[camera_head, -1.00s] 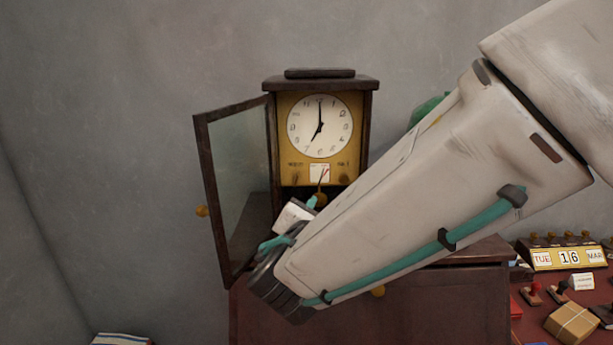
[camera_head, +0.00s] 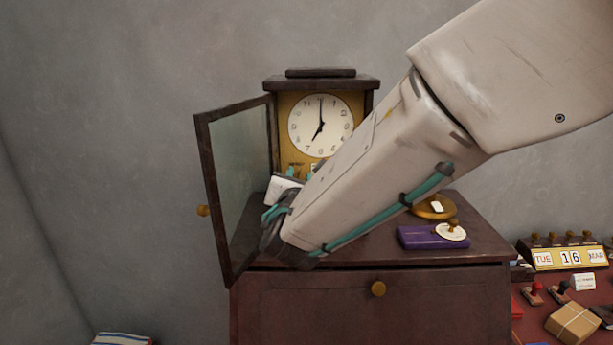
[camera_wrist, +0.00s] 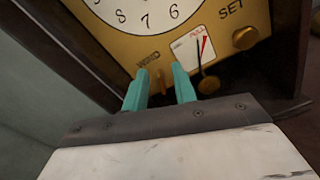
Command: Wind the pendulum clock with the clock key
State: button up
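The pendulum clock (camera_head: 320,124) stands on a dark wooden cabinet with its glass door (camera_head: 240,180) swung open to the left. Its brass face plate shows in the wrist view with a WIND label, a SET knob (camera_wrist: 245,38) and a small white gauge (camera_wrist: 190,45). Below the WIND label sits a small brass piece, which looks like the clock key (camera_wrist: 161,80). My gripper (camera_wrist: 161,72) has its teal fingers apart, one on each side of that piece, with gaps visible. In the head view my arm hides the clock's lower half and the fingertips partly.
The round pendulum bob (camera_wrist: 208,85) hangs close to the right finger. The open door stands close left of my gripper. On the cabinet top (camera_head: 470,210) lie a purple box (camera_head: 420,238) and a round brass item (camera_head: 434,209). A date display (camera_head: 568,257) stands at right.

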grip_shut()
jog(key=shift+a, duration=0.2)
jog(key=shift+d, duration=0.15)
jog(key=shift+d+m, duration=0.1)
jog(key=shift+m, duration=0.3)
